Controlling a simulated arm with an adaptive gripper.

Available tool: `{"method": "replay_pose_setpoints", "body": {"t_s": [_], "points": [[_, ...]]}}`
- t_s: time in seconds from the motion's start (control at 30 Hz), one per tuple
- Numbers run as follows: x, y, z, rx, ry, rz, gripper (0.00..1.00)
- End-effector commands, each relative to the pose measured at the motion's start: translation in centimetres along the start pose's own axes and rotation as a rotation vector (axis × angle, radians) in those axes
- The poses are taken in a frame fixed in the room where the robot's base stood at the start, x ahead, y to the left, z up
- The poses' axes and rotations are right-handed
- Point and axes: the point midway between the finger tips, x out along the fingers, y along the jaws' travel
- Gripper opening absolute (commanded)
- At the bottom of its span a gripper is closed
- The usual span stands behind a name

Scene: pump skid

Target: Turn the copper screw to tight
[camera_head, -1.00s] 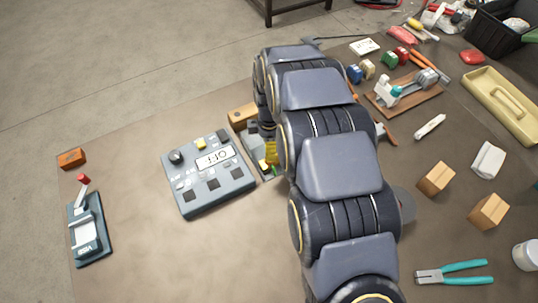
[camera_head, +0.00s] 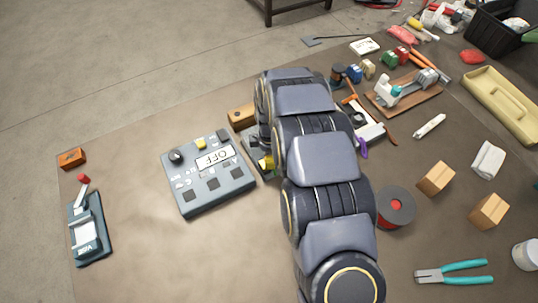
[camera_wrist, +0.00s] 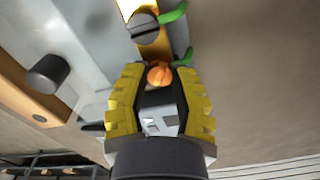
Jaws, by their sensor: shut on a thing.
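The copper screw (camera_wrist: 160,75) shows in the wrist view as a small orange, ribbed head between the tips of my gripper (camera_wrist: 160,82). The two yellow fingers stand on either side of it, and my gripper is shut on it. Just beyond it, a grey slotted screw (camera_wrist: 145,27) sits on a brass-coloured block, with green wire ends beside both screws. In the head view my arm hides the copper screw and most of the fixture. How far the screw is turned cannot be told.
A grey control box (camera_head: 208,175) reading OFF stands left of the fixture. A wooden block (camera_head: 241,116) with a dark knob (camera_wrist: 47,74) is close by. Right of my arm lie a red-centred spool (camera_head: 396,207), cartons (camera_head: 436,178) and teal pliers (camera_head: 454,272).

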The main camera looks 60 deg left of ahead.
Motion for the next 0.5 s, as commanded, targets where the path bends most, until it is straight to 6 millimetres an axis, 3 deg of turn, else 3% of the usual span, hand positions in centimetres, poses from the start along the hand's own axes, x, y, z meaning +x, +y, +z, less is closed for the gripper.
{"method": "replay_pose_setpoints", "body": {"t_s": [0.5], "points": [[0.09,0.0,0.03,0.292,0.0,0.0,0.0]]}}
